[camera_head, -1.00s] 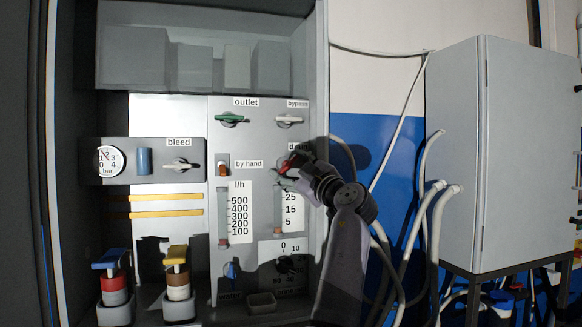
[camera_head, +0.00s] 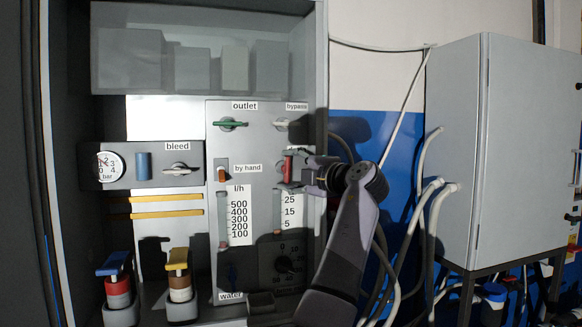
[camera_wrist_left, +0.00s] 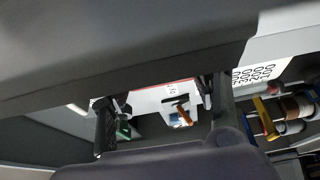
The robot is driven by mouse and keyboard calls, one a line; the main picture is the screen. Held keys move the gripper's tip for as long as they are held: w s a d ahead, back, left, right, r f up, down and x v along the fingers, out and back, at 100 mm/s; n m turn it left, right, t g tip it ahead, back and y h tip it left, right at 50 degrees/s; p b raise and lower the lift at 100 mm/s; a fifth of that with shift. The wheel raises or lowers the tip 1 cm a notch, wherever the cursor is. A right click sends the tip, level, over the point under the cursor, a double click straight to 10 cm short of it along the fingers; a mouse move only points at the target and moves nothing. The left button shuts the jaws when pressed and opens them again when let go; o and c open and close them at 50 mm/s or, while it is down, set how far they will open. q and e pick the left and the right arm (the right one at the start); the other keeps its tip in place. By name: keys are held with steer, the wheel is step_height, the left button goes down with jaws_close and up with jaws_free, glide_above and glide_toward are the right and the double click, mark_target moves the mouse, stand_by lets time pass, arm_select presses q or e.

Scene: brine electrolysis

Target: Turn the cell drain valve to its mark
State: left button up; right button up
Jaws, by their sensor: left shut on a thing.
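The drain valve's red handle (camera_head: 288,168) stands upright on the right part of the grey panel, below the bypass valve. My left gripper (camera_head: 296,171) reaches it from the right and is shut on it. The gripper and wrist cover the valve's hub and label, and I cannot make out its mark. In the left wrist view the fingers (camera_wrist_left: 160,112) stand on either side of a pale panel area, with a thin red strip (camera_wrist_left: 165,84) between them at the upper edge. My right gripper is not in view.
The green outlet handle (camera_head: 230,124) and the bypass valve (camera_head: 284,123) sit above. The orange by-hand switch (camera_head: 222,174) is to the left. Flow tubes and a black dial (camera_head: 282,264) lie below. A grey cabinet (camera_head: 490,150) and hoses stand to the right.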

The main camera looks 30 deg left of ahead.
arm_select(q)
steer(key=shift+f+n, duration=0.15)
steer(key=shift+n, duration=0.15)
steer(key=o, duration=1.1)
steer(key=shift+s, duration=0.1)
steer(key=shift+o, duration=0.2)
steer(key=v, duration=1.2)
steer(key=shift+r, duration=0.25)
